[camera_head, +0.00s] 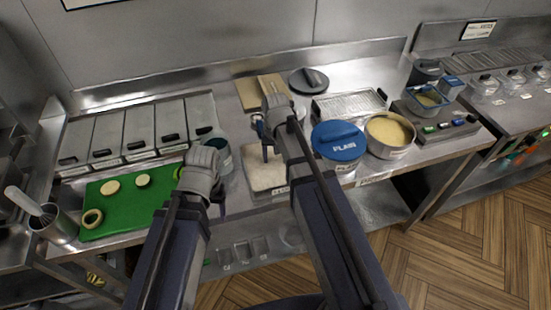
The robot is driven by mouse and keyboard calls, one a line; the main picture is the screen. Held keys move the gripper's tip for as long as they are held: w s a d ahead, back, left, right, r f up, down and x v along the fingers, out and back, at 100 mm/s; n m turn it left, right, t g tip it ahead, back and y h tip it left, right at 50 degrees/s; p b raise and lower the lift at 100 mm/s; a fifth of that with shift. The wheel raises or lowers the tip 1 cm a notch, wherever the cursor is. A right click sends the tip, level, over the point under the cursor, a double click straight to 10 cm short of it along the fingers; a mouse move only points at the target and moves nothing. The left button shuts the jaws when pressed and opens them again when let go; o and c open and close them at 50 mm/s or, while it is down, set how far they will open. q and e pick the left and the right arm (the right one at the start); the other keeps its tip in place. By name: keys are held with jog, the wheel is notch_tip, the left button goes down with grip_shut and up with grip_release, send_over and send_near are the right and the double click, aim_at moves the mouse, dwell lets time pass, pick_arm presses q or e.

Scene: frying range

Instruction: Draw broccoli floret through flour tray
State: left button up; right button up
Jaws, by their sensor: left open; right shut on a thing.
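My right gripper (266,151) is over the back part of this tray, pointing down. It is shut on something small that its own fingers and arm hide. I cannot make out a broccoli floret anywhere in view.
A green cutting board (125,205) with cut vegetable pieces lies at left, beside a metal utensil cup (53,225). Lidded bins (140,125) stand behind it. A blue-lidded tub (338,142) and a pot of yellowish contents (390,133) stand right of my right arm.

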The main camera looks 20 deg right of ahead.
pick_arm(q)
jog(key=shift+f, duration=0.4)
pick_arm(e)
jog(key=shift+f, duration=0.4)
jog(key=shift+a, duration=0.1)
jog(key=shift+a, duration=0.55)
jog(key=shift+d, duration=0.1)
jog(key=shift+d, duration=1.2)
jog(key=shift+a, duration=0.2)
